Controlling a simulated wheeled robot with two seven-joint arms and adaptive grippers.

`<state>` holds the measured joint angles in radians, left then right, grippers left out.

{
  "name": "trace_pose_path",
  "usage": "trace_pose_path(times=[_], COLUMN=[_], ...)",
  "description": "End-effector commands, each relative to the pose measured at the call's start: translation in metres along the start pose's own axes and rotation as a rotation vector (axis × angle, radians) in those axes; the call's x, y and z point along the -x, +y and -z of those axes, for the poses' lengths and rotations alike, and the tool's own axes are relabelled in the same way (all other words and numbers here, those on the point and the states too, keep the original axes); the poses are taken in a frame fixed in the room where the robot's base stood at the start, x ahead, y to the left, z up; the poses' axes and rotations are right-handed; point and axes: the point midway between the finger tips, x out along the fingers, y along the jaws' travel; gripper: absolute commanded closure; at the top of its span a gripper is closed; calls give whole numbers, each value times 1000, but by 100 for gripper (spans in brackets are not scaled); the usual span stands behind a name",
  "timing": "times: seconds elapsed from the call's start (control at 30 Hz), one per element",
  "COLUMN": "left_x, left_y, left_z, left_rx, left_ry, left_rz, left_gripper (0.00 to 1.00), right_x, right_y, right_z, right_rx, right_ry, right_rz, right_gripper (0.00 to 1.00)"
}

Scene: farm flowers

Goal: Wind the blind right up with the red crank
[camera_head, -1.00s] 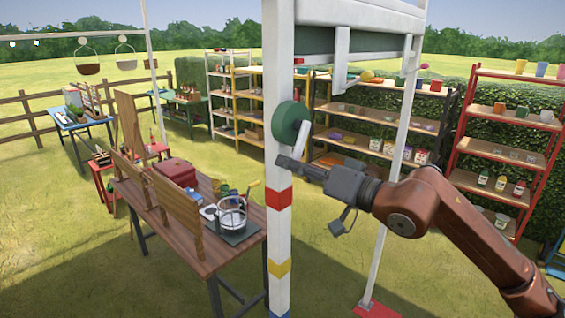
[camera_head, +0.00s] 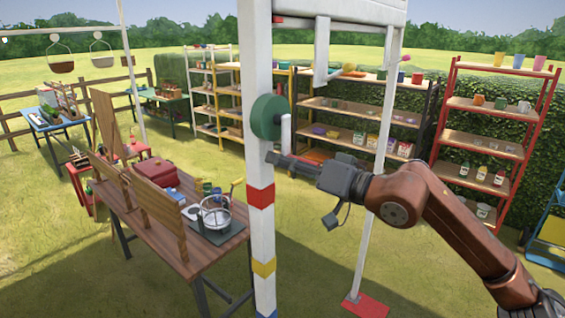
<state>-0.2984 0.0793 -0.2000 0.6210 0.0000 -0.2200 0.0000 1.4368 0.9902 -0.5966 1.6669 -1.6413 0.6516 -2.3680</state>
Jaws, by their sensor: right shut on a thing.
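The crank (camera_head: 286,133) shows a pale arm hanging nearly straight down from a round green hub (camera_head: 265,117) on the white post. No red shows on the visible part of the crank. My right gripper (camera_head: 274,158) comes in from the right and is shut at the lower end of the crank arm; its fingers hide the handle. At the top of the frame is a white beam (camera_head: 345,8), with a white bracket (camera_head: 321,55) hanging below it. A small red piece (camera_head: 277,19) shows beside the post. The blind's panel cannot be made out. My left gripper is out of view.
The white post (camera_head: 260,226) with red and yellow bands stands close to my right gripper. A wooden table (camera_head: 185,246) with a red box (camera_head: 157,172) is at left. A thin white pole (camera_head: 371,205) on a red foot stands right. Shelves line the hedge behind.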

Motion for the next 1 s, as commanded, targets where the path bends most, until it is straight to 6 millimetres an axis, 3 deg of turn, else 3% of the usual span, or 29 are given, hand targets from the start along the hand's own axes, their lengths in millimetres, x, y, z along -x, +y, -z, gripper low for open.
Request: trace_pose_path(times=[0.03,0.2,0.23,0.4,0.87,1.0], left_x=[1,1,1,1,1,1], left_y=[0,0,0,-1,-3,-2], left_z=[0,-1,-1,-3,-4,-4], left_rx=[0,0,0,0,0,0], left_ry=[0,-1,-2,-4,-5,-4], left_rz=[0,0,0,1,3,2], left_gripper=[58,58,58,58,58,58], right_x=[4,5,5,5,3,14], right_y=[-3,-4,-4,-3,-1,0], right_z=[17,18,18,16,10,10], right_rx=[2,4,4,3,1,2], right_ry=[32,34,34,31,19,20], right_rz=[5,5,4,3,1,0], right_gripper=[100,100,76,66,66,66])
